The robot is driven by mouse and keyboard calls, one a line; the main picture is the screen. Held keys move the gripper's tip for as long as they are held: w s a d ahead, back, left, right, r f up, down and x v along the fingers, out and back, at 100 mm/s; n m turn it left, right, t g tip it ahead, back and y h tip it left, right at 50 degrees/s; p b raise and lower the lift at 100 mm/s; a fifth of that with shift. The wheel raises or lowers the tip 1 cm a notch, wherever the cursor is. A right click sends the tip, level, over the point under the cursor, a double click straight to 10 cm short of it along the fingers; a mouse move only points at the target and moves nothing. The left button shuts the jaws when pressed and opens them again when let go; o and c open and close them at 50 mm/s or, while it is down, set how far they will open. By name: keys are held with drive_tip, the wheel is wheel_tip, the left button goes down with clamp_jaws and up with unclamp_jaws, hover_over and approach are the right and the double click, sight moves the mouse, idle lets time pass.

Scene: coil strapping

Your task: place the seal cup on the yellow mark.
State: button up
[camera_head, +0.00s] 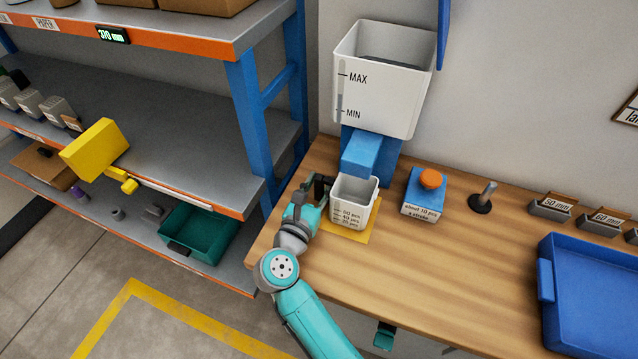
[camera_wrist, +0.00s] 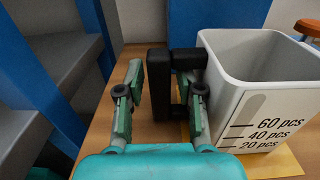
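The seal cup (camera_head: 352,207) is a white, square, open-topped cup with level lines. It stands upright on the yellow mark (camera_head: 375,222), under the blue chute (camera_head: 362,154) of the hopper. Its black handle (camera_wrist: 158,85) points left. In the wrist view, the cup (camera_wrist: 225,95) fills the right side, with the yellow mark (camera_wrist: 283,166) showing beneath it. My gripper (camera_head: 313,192) is at the handle. In the wrist view, my gripper (camera_wrist: 164,100) has its fingers apart, with the handle's upright bar between them and visible gaps. The cup's far base edge is hidden.
The white hopper (camera_head: 382,80) stands behind the cup. A blue box with an orange knob (camera_head: 424,190), a black-based post (camera_head: 482,198) and a blue tray (camera_head: 590,290) stand to the right on the wooden bench (camera_head: 430,270). A shelf rack (camera_head: 250,125) stands close at left.

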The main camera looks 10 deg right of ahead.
drive_tip(key=shift+r, duration=0.1)
drive_tip(key=v, duration=1.2)
idle(0.5)
